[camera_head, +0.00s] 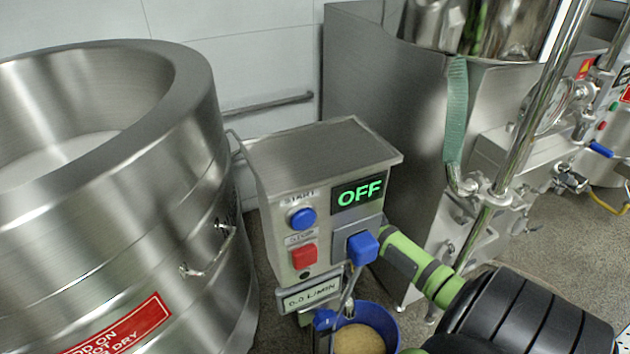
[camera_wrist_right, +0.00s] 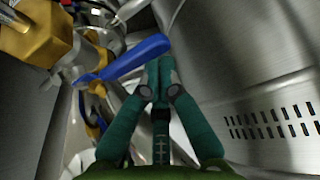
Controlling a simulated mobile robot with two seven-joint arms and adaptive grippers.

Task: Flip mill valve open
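The mill's control box (camera_head: 318,175) shows a green OFF display (camera_head: 358,193), a blue START button (camera_head: 302,218) and a red STOP button (camera_head: 304,257). A blue knob (camera_head: 362,248) is at its front right, and a small blue part (camera_head: 325,319) shows below, beside the bucket. In the right wrist view, a blue lever (camera_wrist_right: 137,57) on a metal valve slants upward to the right. My right gripper (camera_wrist_right: 159,68) has its teal fingers together, with the tips close to the lever's free end. Contact is unclear. My left gripper is out of view.
A blue bucket (camera_head: 382,320) with tan contents stands under the mill. A large steel vat (camera_head: 110,200) stands left. Another steel machine (camera_head: 380,110) is behind, with a steel pole (camera_head: 535,95). Slotted metal (camera_wrist_right: 270,122) lies right of my fingers in the wrist view.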

